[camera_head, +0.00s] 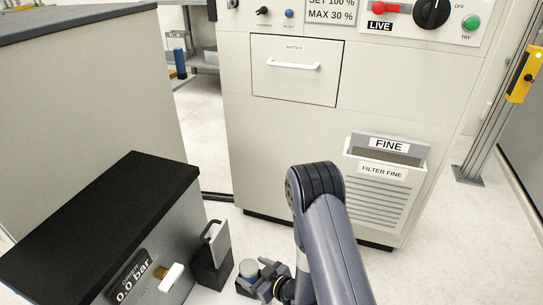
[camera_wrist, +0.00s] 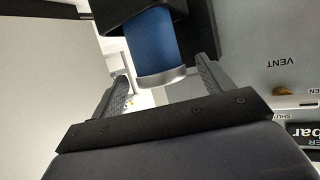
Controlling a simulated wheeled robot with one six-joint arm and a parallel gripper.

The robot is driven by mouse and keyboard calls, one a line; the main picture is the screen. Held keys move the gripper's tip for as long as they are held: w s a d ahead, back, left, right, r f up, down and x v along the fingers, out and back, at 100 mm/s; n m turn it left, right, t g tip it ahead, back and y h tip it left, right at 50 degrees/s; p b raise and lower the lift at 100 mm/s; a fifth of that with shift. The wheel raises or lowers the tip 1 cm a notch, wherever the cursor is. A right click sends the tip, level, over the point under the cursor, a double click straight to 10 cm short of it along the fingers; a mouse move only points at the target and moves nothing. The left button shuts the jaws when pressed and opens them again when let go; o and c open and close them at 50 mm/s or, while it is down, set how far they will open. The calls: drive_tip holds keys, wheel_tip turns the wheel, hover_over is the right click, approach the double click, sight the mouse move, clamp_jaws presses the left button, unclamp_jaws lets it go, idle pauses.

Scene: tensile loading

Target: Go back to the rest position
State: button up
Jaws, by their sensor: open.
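My gripper (camera_head: 265,277) is low at the bottom centre of the head view, beside a small grey-topped cylinder (camera_head: 248,268). In the wrist view, my gripper (camera_wrist: 163,70) has its two fingers spread apart. A blue cylinder with a silver rim (camera_wrist: 152,42) shows between or just beyond them, its other end at a black holder (camera_wrist: 118,12). Gaps show between the fingers and the cylinder; I cannot tell whether it lies within the fingers' reach.
A black-topped unit (camera_head: 110,215) reading 0.0 bar stands at left. A large cream cabinet (camera_head: 285,140) with a filter slot labelled FINE (camera_head: 388,147) stands behind my arm. Pale floor shows between.

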sight(245, 264)
drive_tip(key=b+x, duration=0.1)
drive_tip(key=x, duration=0.3)
drive_tip(key=shift+w+a+f+b, duration=0.15)
drive_tip(key=shift+a+f+b, duration=0.05)
drive_tip(key=shift+f+b, duration=0.25)
drive_tip(key=shift+r+p, duration=1.2)
drive_tip(key=shift+r, duration=0.7)
